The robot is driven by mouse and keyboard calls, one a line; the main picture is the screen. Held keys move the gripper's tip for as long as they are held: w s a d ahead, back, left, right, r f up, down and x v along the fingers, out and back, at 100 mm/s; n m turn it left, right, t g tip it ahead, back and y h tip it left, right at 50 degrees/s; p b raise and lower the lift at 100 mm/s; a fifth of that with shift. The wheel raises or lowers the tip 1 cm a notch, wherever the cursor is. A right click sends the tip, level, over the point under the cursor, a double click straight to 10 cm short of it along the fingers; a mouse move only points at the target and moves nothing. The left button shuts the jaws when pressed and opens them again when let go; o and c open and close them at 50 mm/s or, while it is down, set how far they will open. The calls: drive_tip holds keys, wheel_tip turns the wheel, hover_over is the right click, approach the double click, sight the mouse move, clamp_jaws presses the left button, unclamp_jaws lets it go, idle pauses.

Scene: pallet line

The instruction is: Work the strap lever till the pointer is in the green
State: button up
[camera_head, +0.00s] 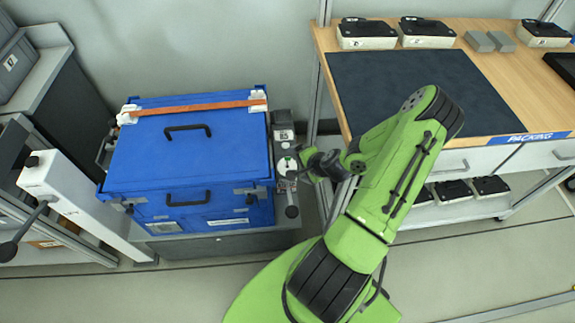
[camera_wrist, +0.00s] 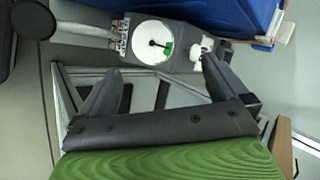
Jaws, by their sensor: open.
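The strap tensioner stands at the right side of the blue case, with a round white dial (camera_head: 287,165) on top. In the wrist view the dial (camera_wrist: 143,35) shows a thin black pointer and a small green patch (camera_wrist: 168,48). The pointer's tip lies close to the green; I cannot tell whether it is inside. The strap lever (camera_wrist: 85,29) has a pale shaft and a black knob (camera_wrist: 33,20), which also shows in the head view (camera_head: 292,211). My gripper (camera_wrist: 160,72) is open and empty, its fingers spread near the dial, apart from the lever knob.
An orange strap (camera_head: 195,108) runs across the blue case (camera_head: 150,155). A packing bench (camera_head: 480,65) with a dark mat (camera_head: 420,90) stands at right. A white post with another black-knobbed handle (camera_head: 38,215) is at left.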

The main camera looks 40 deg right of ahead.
drive_tip(key=shift+r, duration=0.1)
idle(0.3)
drive_tip(key=p+v, duration=0.3)
drive_tip(key=v, duration=0.7)
drive_tip(key=shift+p, duration=0.35)
drive_tip(key=w+a+r+n+g+p, duration=0.1)
drive_tip(key=a+r+n+g+p, duration=0.1)
drive_tip(key=a+r+n, duration=0.6)
drive_tip(key=w+a+r+n+g+p, duration=0.2)
drive_tip(key=a+r+n, duration=0.25)
drive_tip(key=r, duration=0.65)
drive_tip(key=s+a+r+n+p, duration=0.1)
drive_tip(key=s+a+r+n, duration=0.2)
drive_tip(key=s+a+r, duration=0.2)
drive_tip(key=s+a+r+n+t+p, duration=0.1)
drive_tip(key=s+a+r+n, duration=0.2)
drive_tip(key=s+a+r, duration=0.3)
wheel_tip(320, 180, up, 5)
drive_tip(key=shift+s+a+r+y, duration=0.15)
drive_tip(key=shift+s+y, duration=0.15)
drive_tip(key=shift+s, duration=0.25)
